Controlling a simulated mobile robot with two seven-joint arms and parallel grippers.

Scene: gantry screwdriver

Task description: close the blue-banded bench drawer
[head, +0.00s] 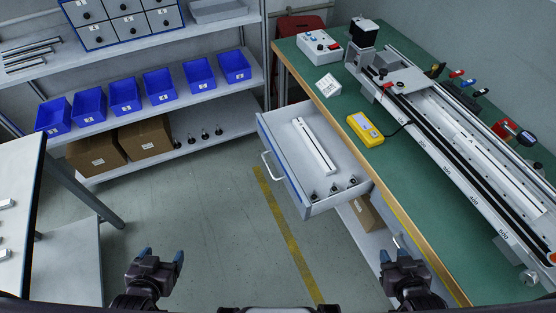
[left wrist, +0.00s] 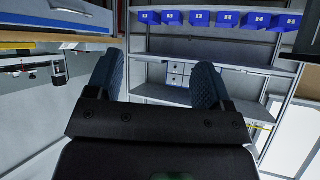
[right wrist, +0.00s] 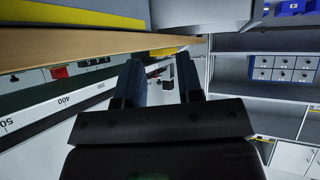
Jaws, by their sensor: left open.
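The blue-banded drawer (head: 290,150) is pulled out from the left side of the green-topped bench. Its front carries a blue band and a pale bar handle (head: 268,168). Inside lie a white rail (head: 315,146) and several small dark-based parts (head: 334,188). Part of the drawer, with its blue band (left wrist: 35,36), also shows in the left wrist view. My left gripper (head: 163,256) is open and empty, left of and nearer than the drawer, touching nothing. My right gripper (head: 395,254) is open, with fingers closer together, empty, beside the bench's near edge.
The bench (head: 352,165) carries a rail machine (head: 450,130) and a yellow handheld device (head: 364,130). A yellow-banded front (head: 402,222) lies along the bench near my right gripper. Shelves with blue bins (head: 125,95) stand behind; a table (head: 18,180) is at left. The floor between is clear.

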